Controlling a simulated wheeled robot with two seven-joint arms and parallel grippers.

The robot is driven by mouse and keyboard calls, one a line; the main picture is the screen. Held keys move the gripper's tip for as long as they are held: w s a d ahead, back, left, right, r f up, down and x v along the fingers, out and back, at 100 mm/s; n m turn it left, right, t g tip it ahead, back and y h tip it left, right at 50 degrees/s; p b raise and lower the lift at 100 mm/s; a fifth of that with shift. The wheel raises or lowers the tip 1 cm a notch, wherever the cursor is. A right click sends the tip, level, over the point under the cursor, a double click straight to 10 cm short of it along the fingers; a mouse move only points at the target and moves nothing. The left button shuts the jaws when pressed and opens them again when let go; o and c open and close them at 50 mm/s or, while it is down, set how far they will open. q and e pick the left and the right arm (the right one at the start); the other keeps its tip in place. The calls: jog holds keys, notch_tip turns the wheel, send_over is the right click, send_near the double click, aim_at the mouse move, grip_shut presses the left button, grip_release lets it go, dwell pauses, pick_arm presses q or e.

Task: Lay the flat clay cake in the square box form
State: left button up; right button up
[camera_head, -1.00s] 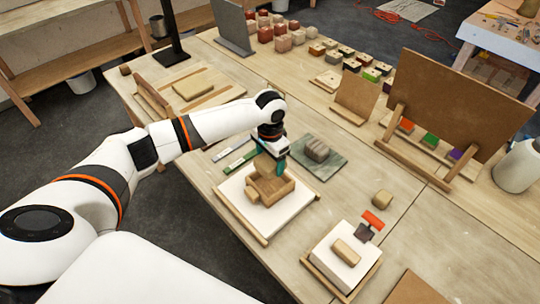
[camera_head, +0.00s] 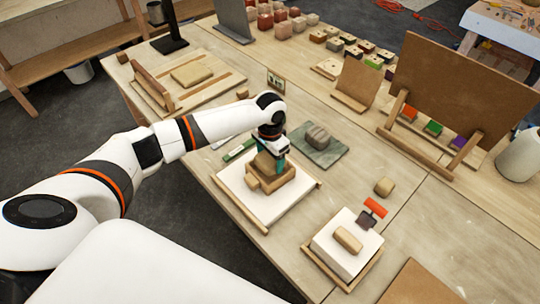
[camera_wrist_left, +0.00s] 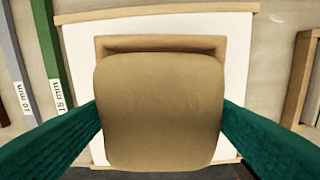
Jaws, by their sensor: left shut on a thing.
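My left gripper (camera_head: 273,158) has its teal fingers shut on the flat clay cake (camera_head: 264,163), a tan slab with rounded corners. The cake is over the square box form (camera_head: 282,186), a wooden frame on a white board. In the left wrist view, the gripper (camera_wrist_left: 160,118) holds the cake (camera_wrist_left: 160,110) by its two sides. The cake covers most of the form, and only the form's far wall (camera_wrist_left: 160,45) shows beyond it. I cannot tell whether the cake's underside touches the form. My right gripper is not in view.
A small block (camera_head: 252,183) sits at the form's left side. A green slate with a grey lump (camera_head: 318,138) stands behind right. Another white block with a clay piece (camera_head: 347,240) is at front right. Marked strips (camera_wrist_left: 52,50) lie left of the white board. An upright brown board (camera_head: 455,95) stands further right.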

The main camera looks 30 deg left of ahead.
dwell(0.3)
pick_arm(q)
jog(key=shift+f+b, duration=0.3)
jog(key=shift+f, duration=0.3)
jog(key=o, duration=1.4)
jog(key=shift+r, duration=0.45)
notch_tip(320, 180, up, 10)
jog(key=b, duration=0.3)
jog(key=shift+r+b, duration=0.15)
jog(key=shift+b, duration=0.15)
jog(key=shift+r, duration=0.4)
